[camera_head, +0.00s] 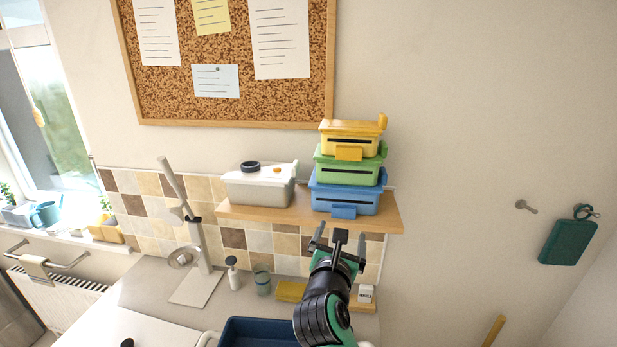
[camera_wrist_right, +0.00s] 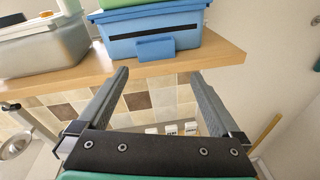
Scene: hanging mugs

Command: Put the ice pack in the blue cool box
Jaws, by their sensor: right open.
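The blue box (camera_head: 345,197) is at the bottom of a stack on the wooden shelf, with the green box (camera_head: 350,170) and the yellow box (camera_head: 350,143) on top of it. Its front latch and dark slot also show in the right wrist view (camera_wrist_right: 152,34). My right gripper (camera_head: 340,238) is open and empty, just below and in front of the shelf edge under the blue box. In the right wrist view its two fingers (camera_wrist_right: 158,75) point up at the shelf edge. I cannot make out an ice pack in either view. My left gripper is not in view.
The wooden shelf (camera_head: 300,219) also carries a grey container with a white lid (camera_head: 258,187). Below stand a soap bottle (camera_head: 232,272), a glass (camera_head: 262,279) and a dark blue basin (camera_head: 258,332).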

